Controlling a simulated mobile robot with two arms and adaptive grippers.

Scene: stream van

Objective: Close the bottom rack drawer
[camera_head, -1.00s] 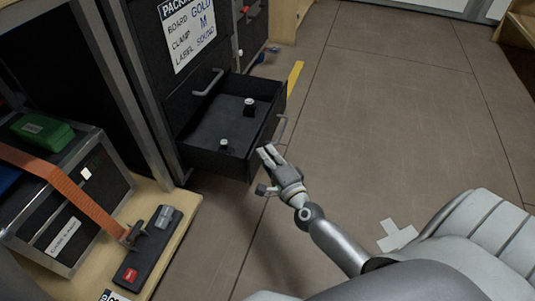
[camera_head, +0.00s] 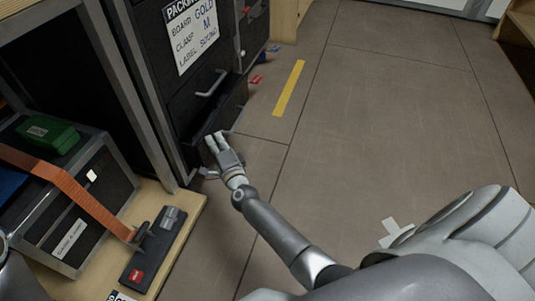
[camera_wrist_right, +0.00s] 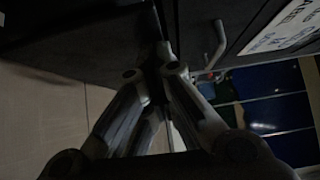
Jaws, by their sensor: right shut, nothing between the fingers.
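The black bottom drawer (camera_head: 236,103) of the rack sticks out only a little from the rack front, and its inside is mostly hidden. My left gripper is not in view.
The drawer above has a handle (camera_head: 212,84) and a packing label (camera_head: 192,32). At left, a strapped case (camera_head: 80,235) and a black device with a red button (camera_head: 152,250) stand on a wooden ledge. The floor (camera_head: 370,120) to the right is clear, with a yellow strip (camera_head: 289,88).

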